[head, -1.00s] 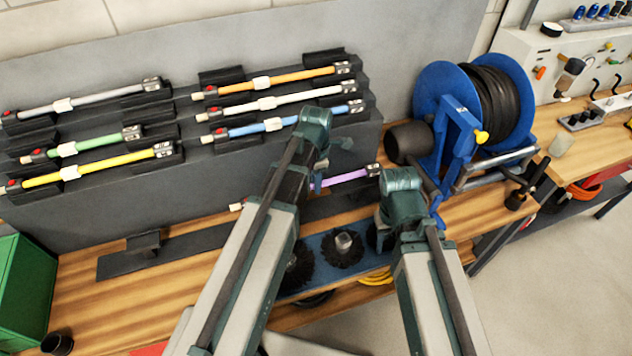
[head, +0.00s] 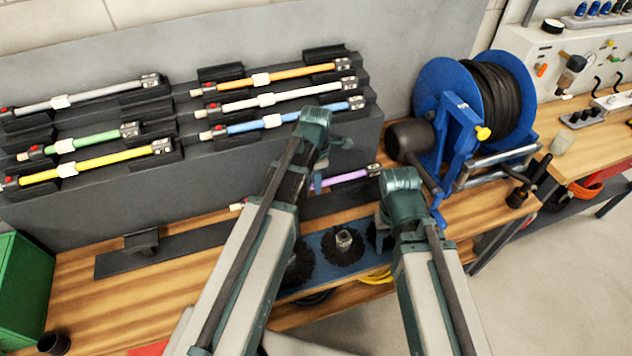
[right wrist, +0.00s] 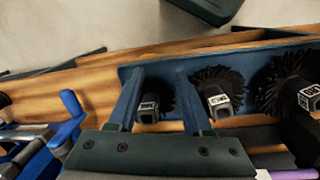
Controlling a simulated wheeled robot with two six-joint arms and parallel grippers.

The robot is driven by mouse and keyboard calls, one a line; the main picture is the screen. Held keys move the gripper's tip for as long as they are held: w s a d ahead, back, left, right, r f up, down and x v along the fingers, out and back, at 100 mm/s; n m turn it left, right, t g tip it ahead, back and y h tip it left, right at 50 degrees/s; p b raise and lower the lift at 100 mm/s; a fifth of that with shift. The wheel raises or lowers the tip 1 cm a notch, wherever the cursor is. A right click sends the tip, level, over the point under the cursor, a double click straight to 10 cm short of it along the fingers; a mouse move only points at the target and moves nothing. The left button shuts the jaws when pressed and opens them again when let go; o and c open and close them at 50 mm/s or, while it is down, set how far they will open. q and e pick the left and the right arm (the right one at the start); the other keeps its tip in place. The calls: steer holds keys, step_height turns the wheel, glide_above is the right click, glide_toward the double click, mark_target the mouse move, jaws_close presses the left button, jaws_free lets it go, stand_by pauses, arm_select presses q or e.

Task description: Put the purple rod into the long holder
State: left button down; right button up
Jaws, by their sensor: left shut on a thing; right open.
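The purple rod (head: 345,178) lies slanted in front of the rack's lower part in the head view. My left arm hides its middle, and a pale end shows left of the arm. A bit of it shows in the right wrist view (right wrist: 290,174). My left gripper (head: 318,182) is shut on the rod, its fingers mostly hidden by my arm. My right gripper (right wrist: 158,85) is open and empty above the brushes. A long dark holder base (head: 190,244) with an upright block lies on the bench; its right part is partly hidden. Which holder is the long one is unclear.
The grey rack (head: 60,225) holds several coloured rods, with some empty dark brackets in its left column. A blue tray (right wrist: 250,118) of black brushes (right wrist: 218,95) is at the bench's front. A blue hose reel (head: 440,85) stands right.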

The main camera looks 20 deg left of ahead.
arm_select(q)
steer(key=shift+f+b, duration=0.6)
steer(key=shift+f, duration=0.1)
steer(key=c, duration=0.7)
jaws_free()
steer(key=shift+o, duration=0.2)
step_height(320, 180, up, 14)
steer(key=p, duration=1.4)
steer(key=shift+f, duration=0.15)
